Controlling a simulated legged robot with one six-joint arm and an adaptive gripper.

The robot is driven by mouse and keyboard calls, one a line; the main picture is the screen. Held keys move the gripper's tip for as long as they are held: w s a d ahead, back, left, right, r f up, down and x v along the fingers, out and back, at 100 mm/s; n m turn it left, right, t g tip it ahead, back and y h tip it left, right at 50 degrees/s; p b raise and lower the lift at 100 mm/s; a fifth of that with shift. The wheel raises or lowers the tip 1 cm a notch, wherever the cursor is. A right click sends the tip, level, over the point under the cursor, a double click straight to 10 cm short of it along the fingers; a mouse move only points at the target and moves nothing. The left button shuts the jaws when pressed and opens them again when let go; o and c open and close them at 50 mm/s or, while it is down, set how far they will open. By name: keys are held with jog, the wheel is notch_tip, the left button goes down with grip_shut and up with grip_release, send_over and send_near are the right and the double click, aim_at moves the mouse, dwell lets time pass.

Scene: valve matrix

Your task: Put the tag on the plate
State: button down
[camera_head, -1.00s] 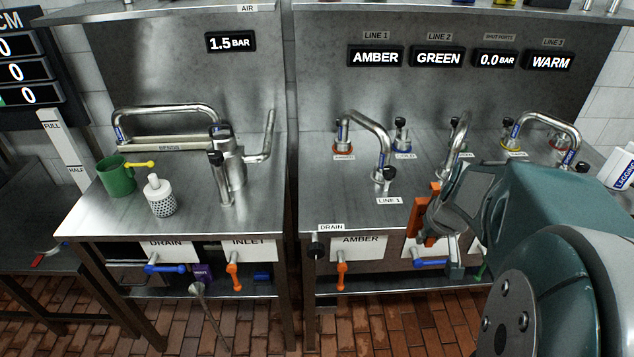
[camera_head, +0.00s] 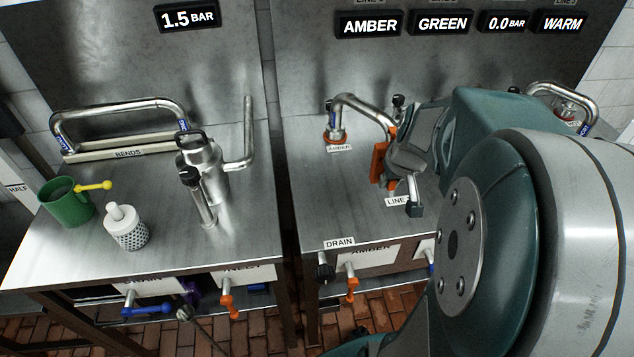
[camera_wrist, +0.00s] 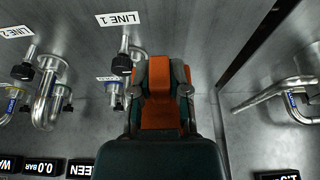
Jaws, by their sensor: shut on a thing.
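An orange tag (camera_head: 378,163) is held in my gripper (camera_head: 392,168) over the right-hand bench, close to the Amber spout. In the wrist view the tag (camera_wrist: 160,102) is a flat orange piece between the two fingers of my gripper (camera_wrist: 161,88), which is shut on it. My arm hides much of the right bench in the head view. White lettered plates show on the bench: a LINE 1 plate (camera_head: 396,201) on the top and an AMBER plate (camera_head: 368,255) on the front. I cannot tell which plate the task names.
The curved Amber spout (camera_head: 362,103) rises close to my gripper. A green mug (camera_head: 66,205), a white perforated bottle (camera_head: 126,230) and a steel vessel (camera_head: 203,165) stand on the left bench. A narrow gap parts the benches. Coloured valve handles stick out below their front edges.

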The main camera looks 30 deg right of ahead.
jog(key=w+a+f, duration=0.3)
jog(key=w+a, duration=0.2)
jog(key=w, duration=0.1)
send_near(329, 203)
jog(key=shift+w+d+f, duration=0.3)
jog(key=shift+d+f, duration=0.05)
jog(key=shift+f, duration=0.15)
jog(key=shift+w+d+f, duration=0.25)
jog(key=shift+d+f, duration=0.05)
jog(key=shift+f, duration=0.2)
jog(key=shift+w+a+f, duration=0.3)
jog(key=shift+w+f, duration=0.1)
jog(key=shift+f, duration=1.75)
jog(key=shift+f, duration=0.1)
jog(key=c, duration=0.6)
grip_release()
